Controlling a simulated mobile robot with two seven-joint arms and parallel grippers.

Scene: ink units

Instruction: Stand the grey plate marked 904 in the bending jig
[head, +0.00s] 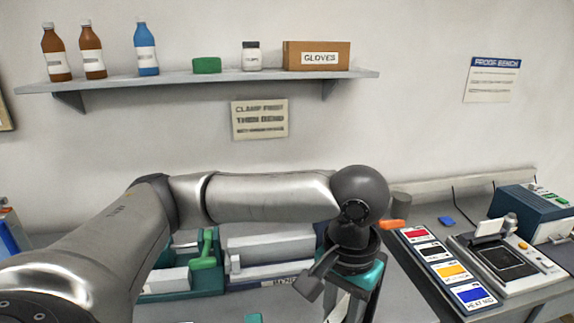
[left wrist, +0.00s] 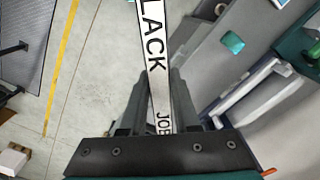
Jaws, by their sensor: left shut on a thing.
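My left gripper (head: 337,292) hangs in front of the bench in the head view. In the left wrist view its fingers (left wrist: 158,82) are shut on a thin plate (left wrist: 154,50), seen nearly edge-on with a white strip lettered "LACK" and "JOB". A light sliver of the plate shows below the gripper in the head view (head: 339,308). No 904 is readable. A teal-based fixture with a green handle (head: 204,255), which may be the bending jig, stands left of the gripper, partly behind my arm. The plate is apart from it. My right gripper is out of view.
A grey machine (head: 270,243) stands beside the fixture. Color cards (head: 438,262) and a proofing device (head: 505,262) fill the right bench. A shelf (head: 200,80) with bottles and a gloves box is on the wall. Open floor (left wrist: 95,70) shows at left in the wrist view.

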